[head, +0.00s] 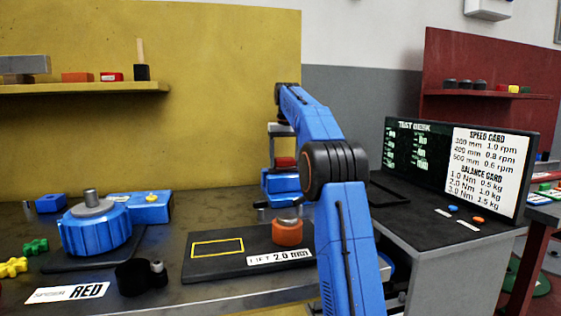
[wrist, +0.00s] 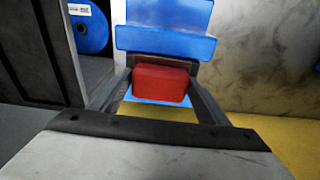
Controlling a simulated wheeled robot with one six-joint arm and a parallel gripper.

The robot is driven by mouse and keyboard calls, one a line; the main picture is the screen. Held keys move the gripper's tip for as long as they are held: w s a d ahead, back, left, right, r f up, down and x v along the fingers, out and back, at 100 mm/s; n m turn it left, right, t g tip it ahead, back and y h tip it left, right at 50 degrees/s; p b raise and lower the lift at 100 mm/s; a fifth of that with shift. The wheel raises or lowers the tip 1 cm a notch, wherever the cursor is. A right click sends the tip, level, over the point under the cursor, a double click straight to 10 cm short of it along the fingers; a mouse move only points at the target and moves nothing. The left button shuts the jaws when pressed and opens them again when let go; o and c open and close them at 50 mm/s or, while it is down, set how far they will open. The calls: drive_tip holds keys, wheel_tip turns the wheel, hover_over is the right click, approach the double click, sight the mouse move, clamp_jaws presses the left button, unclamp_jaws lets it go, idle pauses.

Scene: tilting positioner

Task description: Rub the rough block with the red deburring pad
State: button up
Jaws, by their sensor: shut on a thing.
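My gripper (wrist: 162,90) is shut on the red deburring pad (wrist: 162,82), one finger on each side of it. In the head view my gripper (head: 284,160) points down with the red pad (head: 284,164) at its tips, just above a blue fixture (head: 283,185) behind the dark mat. Blue parts of the fixture (wrist: 165,42) show beyond the pad in the wrist view. Whether the pad touches anything is unclear. I cannot pick out the rough block for certain; the pad and my arm may hide it.
A blue round unit (head: 95,232) stands at left. A dark mat (head: 215,265) with a yellow outline bears an orange weight (head: 287,232). A monitor (head: 460,165) stands at right. A shelf (head: 85,87) on the yellow wall holds several small blocks.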

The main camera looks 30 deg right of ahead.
drive_tip(key=shift+s+d, duration=0.2)
drive_tip(key=shift+d, duration=0.55)
drive_tip(key=shift+s+d, duration=0.25)
drive_tip(key=shift+d, duration=0.55)
drive_tip(key=shift+s+d, duration=0.2)
drive_tip(key=shift+d, duration=0.55)
drive_tip(key=shift+w+a, duration=0.45)
drive_tip(key=shift+a, duration=1.15)
drive_tip(key=shift+w+a, duration=0.45)
drive_tip(key=shift+a, duration=1.15)
drive_tip(key=shift+w+a, duration=0.45)
drive_tip(key=shift+a, duration=1.15)
drive_tip(key=shift+r, duration=2.95)
drive_tip(key=shift+r, duration=0.1)
